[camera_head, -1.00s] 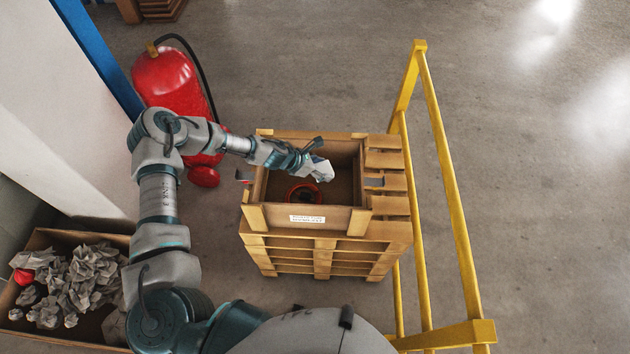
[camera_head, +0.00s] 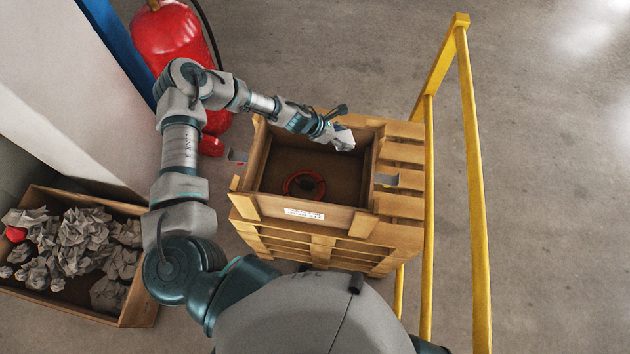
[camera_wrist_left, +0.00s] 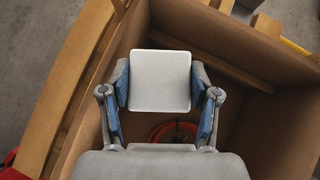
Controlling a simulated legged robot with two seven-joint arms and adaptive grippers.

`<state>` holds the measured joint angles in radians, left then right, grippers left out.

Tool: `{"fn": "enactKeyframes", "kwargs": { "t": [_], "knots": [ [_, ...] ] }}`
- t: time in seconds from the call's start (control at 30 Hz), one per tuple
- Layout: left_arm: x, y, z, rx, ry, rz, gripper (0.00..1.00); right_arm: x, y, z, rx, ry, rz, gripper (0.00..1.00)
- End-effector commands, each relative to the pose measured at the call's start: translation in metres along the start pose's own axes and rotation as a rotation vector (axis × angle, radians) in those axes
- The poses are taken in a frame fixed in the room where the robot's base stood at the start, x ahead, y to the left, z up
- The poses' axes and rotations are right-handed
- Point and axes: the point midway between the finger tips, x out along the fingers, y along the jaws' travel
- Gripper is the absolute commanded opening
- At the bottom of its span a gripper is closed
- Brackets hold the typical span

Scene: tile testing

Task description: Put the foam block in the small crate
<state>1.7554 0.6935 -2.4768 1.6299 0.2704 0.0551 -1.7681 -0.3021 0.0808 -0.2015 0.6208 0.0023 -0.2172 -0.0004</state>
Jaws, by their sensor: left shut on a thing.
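My left gripper (camera_head: 338,139) is shut on a pale, square-faced block (camera_wrist_left: 160,80), which looks like the foam block. In the left wrist view the blue finger pads sit on both sides of it. In the head view the gripper is over the far right part of a wooden crate (camera_head: 250,206) with a white label. The block's underside and its height above the crate floor cannot be told. I cannot tell whether this labelled crate is the small one. My right gripper is not in view.
A red coil (camera_head: 304,185) lies in the crate, which stands on stacked pallets (camera_head: 398,207). A yellow rail (camera_head: 474,190) runs to the right. An open box (camera_head: 137,313) with crumpled paper is at lower left. A red extinguisher (camera_head: 165,42) stands behind my arm.

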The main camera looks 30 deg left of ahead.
Motion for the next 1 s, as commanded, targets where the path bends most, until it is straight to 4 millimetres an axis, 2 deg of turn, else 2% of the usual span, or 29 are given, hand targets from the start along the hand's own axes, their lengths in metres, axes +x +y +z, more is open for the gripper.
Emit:
{"fn": "enactKeyframes", "kwargs": {
  "t": [0.17,0.37,0.53,0.77,1.0],
  "knots": [
    [0.018,-0.001,-0.019,-0.004,0.003,-0.002,0.48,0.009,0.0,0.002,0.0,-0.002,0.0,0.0],
    [0.059,-0.001,-0.062,-0.007,0.004,-0.002,0.48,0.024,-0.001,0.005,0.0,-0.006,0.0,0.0],
    [0.088,-0.001,-0.09,-0.004,0.003,-0.003,0.48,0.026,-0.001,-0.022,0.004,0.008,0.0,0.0],
    [0.103,0.0,-0.105,-0.003,0.002,-0.001,0.48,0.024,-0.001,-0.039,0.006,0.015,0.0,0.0],
    [0.129,-0.001,-0.129,-0.003,0.003,-0.001,0.48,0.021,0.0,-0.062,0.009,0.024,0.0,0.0]
  ]
}}
